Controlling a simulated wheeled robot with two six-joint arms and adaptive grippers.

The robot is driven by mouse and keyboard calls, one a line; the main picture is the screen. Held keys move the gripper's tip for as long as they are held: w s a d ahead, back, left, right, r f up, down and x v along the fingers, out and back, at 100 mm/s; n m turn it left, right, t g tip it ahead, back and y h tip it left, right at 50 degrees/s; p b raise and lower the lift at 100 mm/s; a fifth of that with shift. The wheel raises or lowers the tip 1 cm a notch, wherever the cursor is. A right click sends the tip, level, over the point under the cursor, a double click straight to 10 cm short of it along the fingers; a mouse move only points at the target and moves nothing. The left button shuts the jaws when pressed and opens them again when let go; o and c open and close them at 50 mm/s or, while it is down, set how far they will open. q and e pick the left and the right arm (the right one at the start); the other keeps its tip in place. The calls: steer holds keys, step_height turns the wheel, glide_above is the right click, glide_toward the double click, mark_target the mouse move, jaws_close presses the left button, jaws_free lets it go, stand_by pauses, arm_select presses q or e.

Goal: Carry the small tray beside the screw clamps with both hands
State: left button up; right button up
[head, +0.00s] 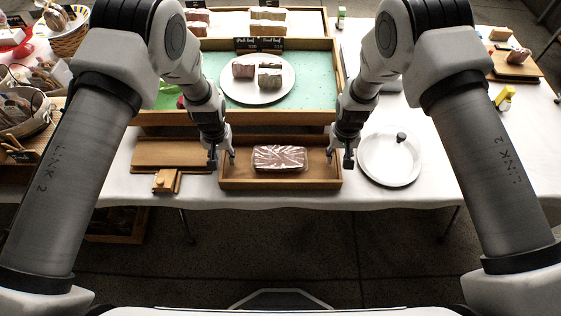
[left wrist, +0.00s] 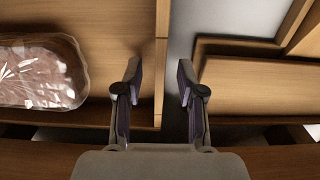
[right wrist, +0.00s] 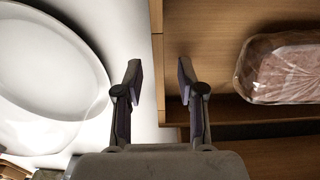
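The small wooden tray (head: 238,184) lies at the table's front edge with a plastic-wrapped loaf (head: 280,158) in it. My left gripper (head: 222,160) is open at the tray's left side wall. In the left wrist view the tray wall (left wrist: 161,100) lies between its parted fingers (left wrist: 159,72). My right gripper (head: 341,158) is open at the right side wall. In the right wrist view that wall (right wrist: 157,95) lies between its parted fingers (right wrist: 158,72). Neither gripper visibly pinches the wall. I cannot surely identify any screw clamps; a small yellow item (head: 504,98) stands far right.
A wooden board (head: 165,152) and a small wooden piece (head: 166,181) lie close left.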

arm_select(q)
steer(key=shift+f, duration=0.25)
arm_select(e)
steer(key=shift+f, duration=0.2)
arm_select(q)
jaws_close()
arm_select(e)
jaws_close()
arm_select(q)
steer(key=shift+r, duration=0.2)
arm_select(e)
steer(key=shift+r, duration=0.15)
